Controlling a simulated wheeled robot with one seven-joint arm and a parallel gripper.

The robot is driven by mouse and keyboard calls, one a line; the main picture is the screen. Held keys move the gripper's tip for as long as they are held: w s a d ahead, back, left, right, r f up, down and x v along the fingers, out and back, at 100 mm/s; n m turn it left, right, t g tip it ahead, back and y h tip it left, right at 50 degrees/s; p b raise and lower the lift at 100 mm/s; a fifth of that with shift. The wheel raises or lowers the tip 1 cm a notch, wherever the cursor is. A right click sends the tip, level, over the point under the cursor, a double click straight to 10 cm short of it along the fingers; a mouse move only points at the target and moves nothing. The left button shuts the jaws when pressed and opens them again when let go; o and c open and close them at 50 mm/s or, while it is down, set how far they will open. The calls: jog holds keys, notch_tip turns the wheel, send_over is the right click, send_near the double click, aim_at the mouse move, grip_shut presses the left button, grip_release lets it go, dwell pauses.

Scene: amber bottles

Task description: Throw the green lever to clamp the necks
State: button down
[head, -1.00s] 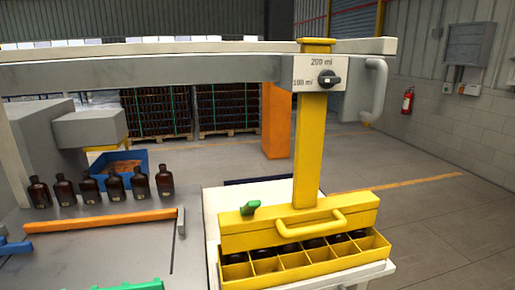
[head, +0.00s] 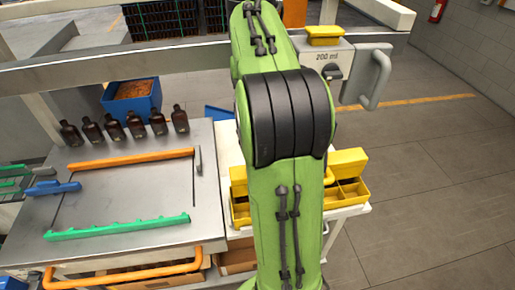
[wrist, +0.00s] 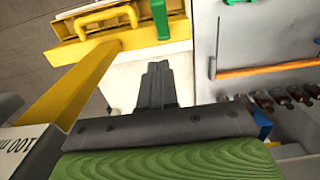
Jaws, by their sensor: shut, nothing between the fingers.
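The green lever (wrist: 160,18) stands on the yellow clamp bar (wrist: 120,46) at the top of the wrist view. My gripper (wrist: 157,68) is shut and empty, its fingers pointing toward the bar. In the picture the fingertips are just below the lever, with a gap between. The bottle necks under the bar do not show now.
A yellow post (wrist: 75,88) and a yellow handle (wrist: 100,22) are beside the lever. A row of brown bottles (head: 137,124) stands on the steel table (head: 120,203) at left. A blue bin (head: 133,98) is behind. The floor at right is clear.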

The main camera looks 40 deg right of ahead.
jog(key=f, duration=1)
jog(key=shift+s+a, duration=0.2)
jog(key=shift+a, duration=0.05)
jog(key=s+a+f, duration=0.1)
jog(key=s+f, duration=0.1)
jog(key=shift+s+a+f+b, duration=0.15)
jog(key=shift+a+f+b, duration=0.15)
jog(key=shift+a, duration=0.1)
